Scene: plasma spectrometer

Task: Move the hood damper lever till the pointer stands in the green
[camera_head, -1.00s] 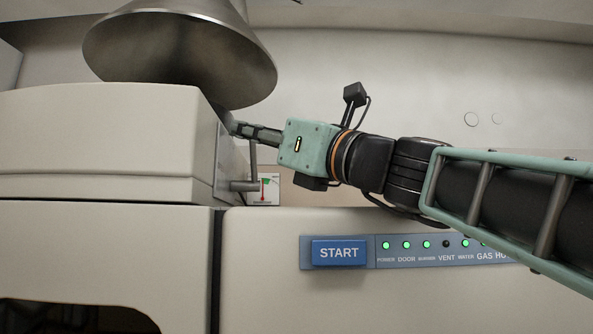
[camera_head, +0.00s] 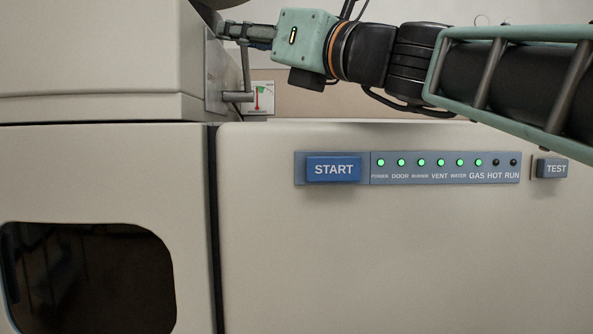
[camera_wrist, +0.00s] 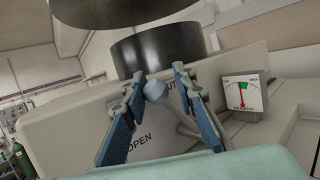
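The hood damper lever (camera_head: 246,68) is a grey rod rising from a horizontal shaft at the housing's side. In the wrist view its round grey knob (camera_wrist: 155,91) lies between my fingers, nearer the left one. My gripper (camera_wrist: 159,76) is open around the knob, with a gap on the right; contact on the left cannot be told. My gripper also shows in the head view (camera_head: 222,31), against the housing. The dial (camera_wrist: 243,96) has a red pointer standing nearly upright, its tip at the green patch. The dial (camera_head: 260,98) is small in the head view.
The beige housing (camera_wrist: 75,130) carries an "OPEN" label. A dark cylinder (camera_wrist: 158,50) stands behind the knob, under a metal hood (camera_wrist: 110,12). The front panel has a START button (camera_head: 334,169), indicator lights (camera_head: 440,162) and a TEST button (camera_head: 552,168).

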